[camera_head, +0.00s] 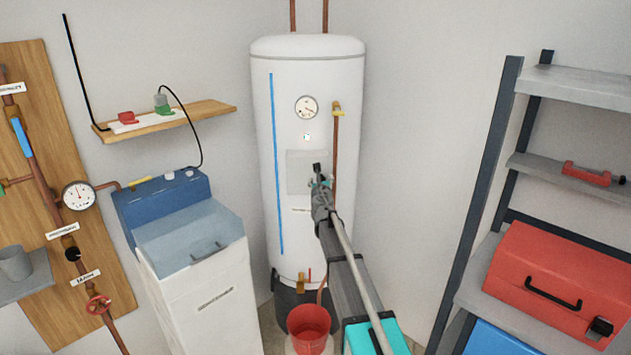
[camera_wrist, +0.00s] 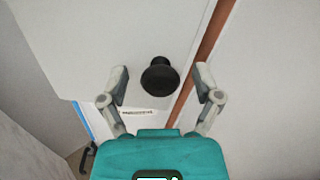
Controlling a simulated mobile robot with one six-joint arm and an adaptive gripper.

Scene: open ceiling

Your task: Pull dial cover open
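The dial cover (camera_head: 300,175) is a pale grey square panel on the front of the white water heater (camera_head: 262,130). It looks shut against the tank; it also fills the upper part of the wrist view (camera_wrist: 90,50). A black round knob (camera_wrist: 160,76) sticks out from it near its lower right. My gripper (camera_head: 320,182) is in front of the cover's right side and hides part of it. In the wrist view my gripper (camera_wrist: 160,74) is open, with one finger on each side of the knob and a visible gap on both sides.
A copper pipe (camera_head: 335,150) with a yellow valve handle runs just right of the cover. A round gauge (camera_head: 306,107) is above it. A red bucket (camera_head: 309,325) stands below. A blue-topped washer unit (camera_head: 200,290) is left, and a shelf rack (camera_head: 490,170) with a red toolbox (camera_head: 560,280) is right.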

